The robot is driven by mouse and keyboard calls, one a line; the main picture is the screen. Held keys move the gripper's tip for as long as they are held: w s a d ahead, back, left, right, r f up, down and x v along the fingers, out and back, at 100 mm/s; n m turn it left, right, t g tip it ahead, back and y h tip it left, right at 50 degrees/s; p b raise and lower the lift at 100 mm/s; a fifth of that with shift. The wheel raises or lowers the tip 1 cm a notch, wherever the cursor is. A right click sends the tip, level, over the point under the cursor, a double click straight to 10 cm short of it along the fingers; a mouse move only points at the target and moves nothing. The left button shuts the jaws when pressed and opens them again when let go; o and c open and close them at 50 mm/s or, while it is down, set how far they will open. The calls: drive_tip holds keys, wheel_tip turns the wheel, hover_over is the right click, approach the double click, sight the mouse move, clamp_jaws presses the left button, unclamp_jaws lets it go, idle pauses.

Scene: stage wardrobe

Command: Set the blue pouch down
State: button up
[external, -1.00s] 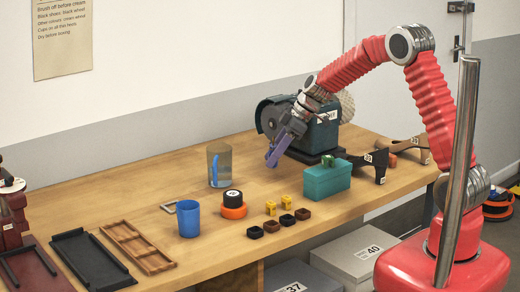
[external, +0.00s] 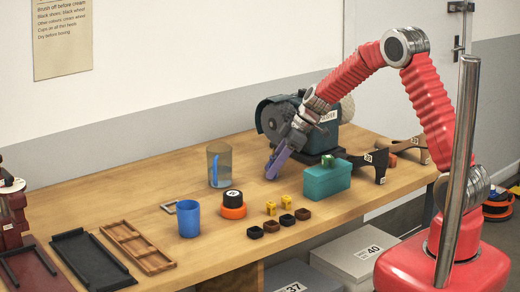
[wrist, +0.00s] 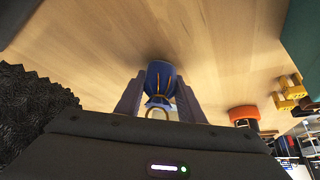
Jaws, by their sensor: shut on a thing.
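The blue pouch (wrist: 160,76) is dark navy with orange cords and a ring at its near end. It sits between the two fingers of my gripper (wrist: 159,100), which is shut on it. In the external view my gripper (external: 277,161) points down over the table between the clear jug and the teal box. The pouch is hard to tell from the bluish fingers there. In the wrist view its far end is close to the wooden table top (wrist: 95,45); I cannot tell whether it touches.
A clear jug (external: 224,160) with a blue handle stands left of my gripper, a teal box (external: 328,182) to its right. A grinder (external: 320,138) is behind. An orange tin (external: 233,211) and several small blocks are in front. Bare wood lies under the gripper.

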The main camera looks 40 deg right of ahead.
drive_tip(key=o, duration=1)
drive_tip(key=shift+o, duration=0.2)
drive_tip(key=v, duration=1.2)
